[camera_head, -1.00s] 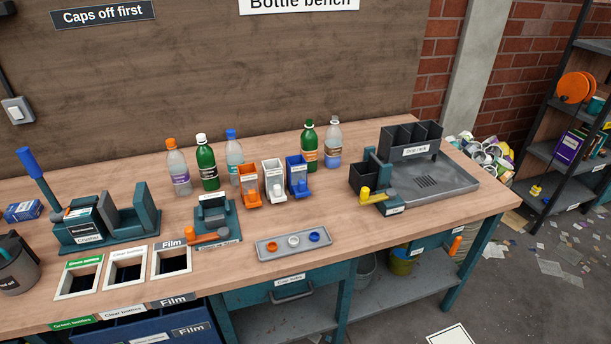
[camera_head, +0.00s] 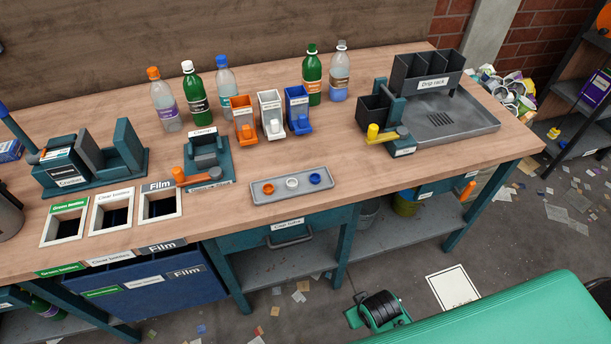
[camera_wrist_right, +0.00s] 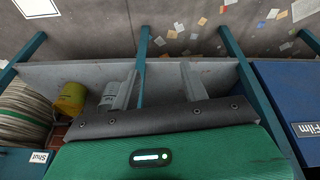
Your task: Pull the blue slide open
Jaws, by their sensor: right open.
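A blue dispenser (camera_head: 297,107) with a blue lip at its foot stands at the right of a row of three on the bench. I cannot tell for sure which is the blue slide. My right gripper (camera_wrist_right: 159,70) is open and empty, its grey fingers apart above the lower shelf, away from these things. My left gripper is not in view.
Several bottles, a cap tray (camera_head: 291,199) and a drip rack (camera_head: 440,125) sit on the bench. A yellow bucket (camera_wrist_right: 70,99) stands on the lower shelf.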

